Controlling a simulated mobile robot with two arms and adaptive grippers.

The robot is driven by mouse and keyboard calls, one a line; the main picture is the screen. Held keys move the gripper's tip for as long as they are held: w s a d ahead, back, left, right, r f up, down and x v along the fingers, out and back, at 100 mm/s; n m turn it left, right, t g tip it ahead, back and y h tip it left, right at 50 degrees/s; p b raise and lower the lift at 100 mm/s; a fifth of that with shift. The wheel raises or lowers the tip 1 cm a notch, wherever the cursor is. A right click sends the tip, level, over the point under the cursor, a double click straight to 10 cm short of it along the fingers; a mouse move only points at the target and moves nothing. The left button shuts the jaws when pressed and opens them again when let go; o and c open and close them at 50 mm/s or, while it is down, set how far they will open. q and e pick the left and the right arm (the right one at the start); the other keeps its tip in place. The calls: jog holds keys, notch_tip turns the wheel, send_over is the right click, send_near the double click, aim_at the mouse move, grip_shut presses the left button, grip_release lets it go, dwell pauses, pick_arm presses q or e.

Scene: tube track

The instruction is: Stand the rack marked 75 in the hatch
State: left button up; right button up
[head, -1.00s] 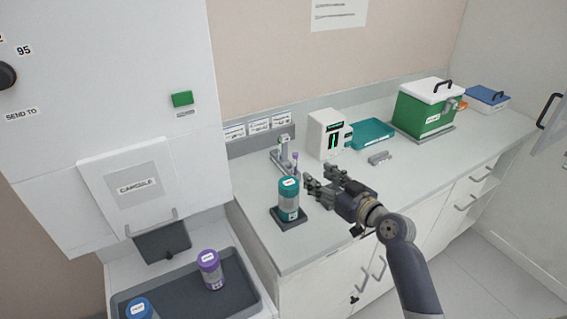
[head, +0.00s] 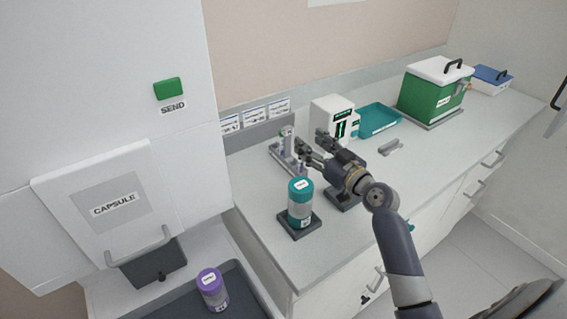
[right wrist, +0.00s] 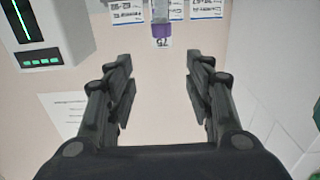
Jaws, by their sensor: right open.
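A small grey rack (head: 287,158) with an upright back post stands on the counter near the wall. In the right wrist view a purple-capped tube (right wrist: 161,28) shows ahead, with a small label near it whose characters I cannot read surely. My right gripper (head: 311,145) is open and empty, its fingertips just right of the rack. In the right wrist view its fingers (right wrist: 164,78) are spread apart, with the tube between and beyond them. No opening clearly marked as the hatch shows; a panel marked CAPSULE (head: 95,190) is on the white cabinet at left. My left gripper is not in view.
A teal-capped canister (head: 300,208) stands on a dark pad in front of the rack. A white device (head: 328,112), teal tray (head: 378,120) and green box (head: 430,98) stand along the counter. A purple-capped canister (head: 211,288) is in the lower-left tray.

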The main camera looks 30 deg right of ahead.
jog(key=b, duration=0.4)
send_near(288, 138)
jog(key=w, duration=0.3)
jog(key=w+p, duration=0.1)
jog(key=w, duration=0.1)
jog(key=shift+w+a+f, duration=0.15)
jog(key=shift+f, duration=0.25)
jog(key=w, duration=0.1)
jog(key=w+p, duration=0.1)
jog(key=w, duration=0.1)
jog(key=w+a+p, duration=0.1)
jog(key=shift+w+r, duration=0.15)
jog(key=shift+r, duration=0.2)
jog(key=shift+w+f, duration=0.1)
jog(key=shift+w, duration=0.35)
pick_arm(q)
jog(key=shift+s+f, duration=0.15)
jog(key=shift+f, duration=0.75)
pick_arm(e)
grip_shut()
